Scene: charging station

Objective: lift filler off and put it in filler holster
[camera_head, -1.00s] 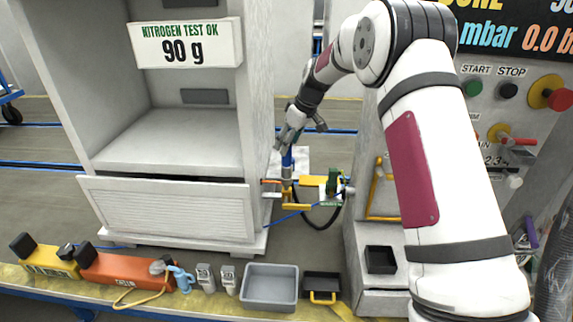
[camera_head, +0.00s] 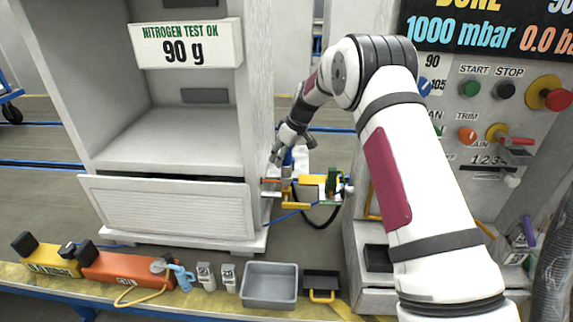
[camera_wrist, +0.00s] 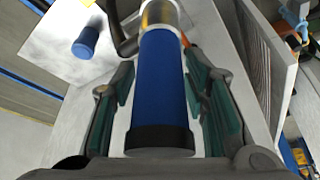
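The filler, as I take it, is the yellow and green fitting (camera_head: 312,180) at the lower right side of the white cabinet, with an upright blue handle (camera_head: 288,160). In the wrist view the blue handle (camera_wrist: 163,85), with a black end cap, stands between my fingers. My gripper (camera_head: 279,150) is around the handle. Its green-padded fingers (camera_wrist: 160,75) lie on both sides, with narrow gaps that make it look open. The handle's far end meets a brass-coloured part (camera_wrist: 160,14). I cannot make out which part is the filler holster.
The white cabinet (camera_head: 258,110) stands close left of my gripper. The control panel (camera_head: 475,130) is at the right, with a purple-handled tool (camera_head: 528,232) beside it. A grey tray (camera_head: 270,299) and several tools lie along the front ledge. A black hose (camera_head: 318,226) hangs below the fitting.

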